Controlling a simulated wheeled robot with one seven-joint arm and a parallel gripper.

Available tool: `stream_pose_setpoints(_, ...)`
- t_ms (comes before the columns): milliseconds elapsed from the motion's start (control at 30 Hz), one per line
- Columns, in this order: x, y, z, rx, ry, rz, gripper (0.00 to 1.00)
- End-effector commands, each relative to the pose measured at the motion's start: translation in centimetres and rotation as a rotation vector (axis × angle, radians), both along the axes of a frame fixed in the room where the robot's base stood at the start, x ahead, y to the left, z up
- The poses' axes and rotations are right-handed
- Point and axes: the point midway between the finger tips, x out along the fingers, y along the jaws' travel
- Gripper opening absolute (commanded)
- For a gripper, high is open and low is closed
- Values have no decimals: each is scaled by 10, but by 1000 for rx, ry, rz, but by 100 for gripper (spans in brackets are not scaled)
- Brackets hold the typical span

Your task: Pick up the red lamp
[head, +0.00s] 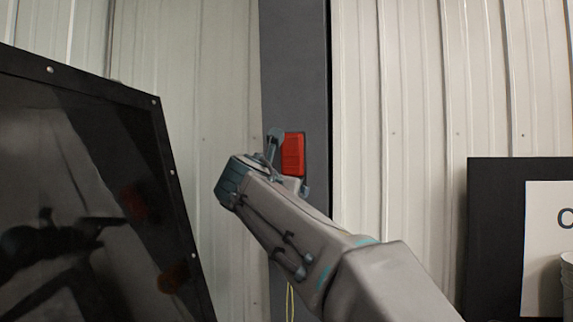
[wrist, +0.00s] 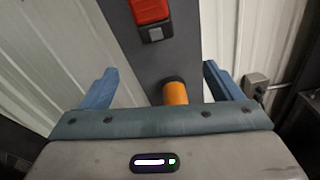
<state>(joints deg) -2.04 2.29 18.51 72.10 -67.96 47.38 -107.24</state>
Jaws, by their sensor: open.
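The red lamp (head: 293,153) is a ribbed red block on the dark grey post. It also shows in the wrist view (wrist: 150,10), cut off by the top edge. My gripper (head: 289,164) is open in front of the post, and its fingers partly overlap the lamp's lower left in the head view. In the wrist view my gripper (wrist: 160,72) has its blue fingers spread wide, with the lamp beyond and above them. Nothing is held. An orange cylinder (wrist: 175,93) with a dark end shows between the fingers. I cannot tell whether it joins the lamp.
A small box with a pale switch (wrist: 155,34) sits just below the lamp on the grey post (head: 294,60). A large black glossy panel (head: 60,180) stands left. A black board with a white sign (head: 545,240) stands right. A grey wall box (wrist: 256,82) is right.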

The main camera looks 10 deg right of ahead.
Motion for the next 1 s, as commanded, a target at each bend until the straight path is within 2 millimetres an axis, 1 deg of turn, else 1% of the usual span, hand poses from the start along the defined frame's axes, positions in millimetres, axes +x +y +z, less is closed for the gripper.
stream_pose_setpoints(33, 5, 2, 11, -56, -7, 6, 85)
stream_pose_setpoints(100, 8, 4, 22, -122, -13, 10, 85)
stream_pose_setpoints(233, 14, 3, 33, -186, -17, 10, 85)
stream_pose_setpoints(367, 32, -5, 36, -197, -17, 7, 85)
stream_pose_setpoints(500, 59, -16, 36, -194, -16, 8, 85)
stream_pose_setpoints(600, 74, -22, 36, -193, -16, 10, 85)
stream_pose_setpoints(700, 85, -26, 36, -193, -17, 9, 85)
stream_pose_setpoints(867, 92, -30, 36, -193, -19, 9, 85)
stream_pose_setpoints(1000, 108, -39, 40, -191, -17, 8, 85)
